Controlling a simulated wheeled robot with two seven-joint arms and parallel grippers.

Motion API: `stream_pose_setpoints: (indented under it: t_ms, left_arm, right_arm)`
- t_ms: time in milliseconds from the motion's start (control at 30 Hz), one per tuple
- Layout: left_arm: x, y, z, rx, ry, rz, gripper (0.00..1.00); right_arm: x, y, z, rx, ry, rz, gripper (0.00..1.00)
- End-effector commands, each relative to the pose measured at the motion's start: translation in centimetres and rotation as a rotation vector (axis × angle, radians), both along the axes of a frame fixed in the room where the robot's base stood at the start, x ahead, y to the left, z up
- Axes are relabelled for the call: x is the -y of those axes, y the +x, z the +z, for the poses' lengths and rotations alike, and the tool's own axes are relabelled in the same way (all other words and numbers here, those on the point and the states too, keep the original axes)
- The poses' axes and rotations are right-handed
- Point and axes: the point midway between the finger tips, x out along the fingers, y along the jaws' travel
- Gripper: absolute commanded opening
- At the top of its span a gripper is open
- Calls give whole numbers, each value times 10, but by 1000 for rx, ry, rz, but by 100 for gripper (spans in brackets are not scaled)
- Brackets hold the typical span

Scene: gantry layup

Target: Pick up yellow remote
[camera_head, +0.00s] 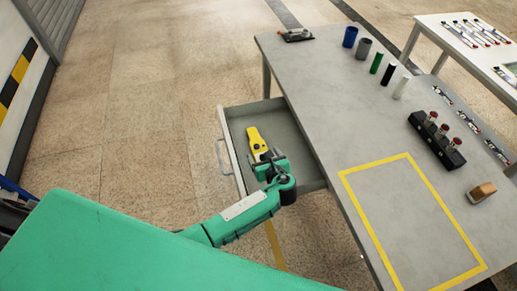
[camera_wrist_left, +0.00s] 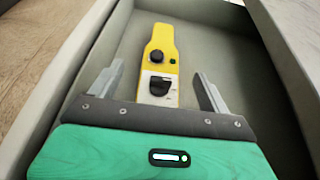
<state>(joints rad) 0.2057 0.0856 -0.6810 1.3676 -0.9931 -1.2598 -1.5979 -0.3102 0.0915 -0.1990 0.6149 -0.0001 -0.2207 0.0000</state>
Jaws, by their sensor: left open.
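The yellow remote (camera_head: 257,141) lies in the open drawer (camera_head: 284,117) under the table. In the left wrist view the yellow remote (camera_wrist_left: 161,62) shows a round black knob and a black switch on a white patch. My left gripper (camera_head: 268,162) is over the drawer at the near end of the remote. In the left wrist view my left gripper (camera_wrist_left: 157,84) is open, with one finger on each side of the remote's near part and gaps between. The remote's near end is hidden behind the gripper body. My right gripper is not in view.
The drawer walls (camera_wrist_left: 92,60) stand close around my left gripper. The grey table (camera_head: 335,95) is to the right, with several cylinders, a black block with red-topped parts (camera_head: 436,139) and a yellow taped rectangle (camera_head: 375,165). The floor at left is clear.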

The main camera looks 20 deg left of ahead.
Motion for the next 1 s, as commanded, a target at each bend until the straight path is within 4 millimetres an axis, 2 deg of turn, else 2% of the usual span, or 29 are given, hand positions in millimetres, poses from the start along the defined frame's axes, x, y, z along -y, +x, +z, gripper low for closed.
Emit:
stream_pose_setpoints:
  t_ms: [233,533,833,867,1000]
  left_arm:
    - [-8,14,-6,-1,1,1,80]
    - [-25,42,-22,-1,1,1,80]
    - [-28,45,-25,-2,-1,-1,80]
    - [-28,45,-25,-2,-1,-1,76]
    - [-28,45,-25,-2,0,0,49]
  right_arm:
    - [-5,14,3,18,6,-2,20]
    - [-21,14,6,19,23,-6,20]
    - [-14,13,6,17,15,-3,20]
    - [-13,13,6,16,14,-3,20]
    - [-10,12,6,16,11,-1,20]
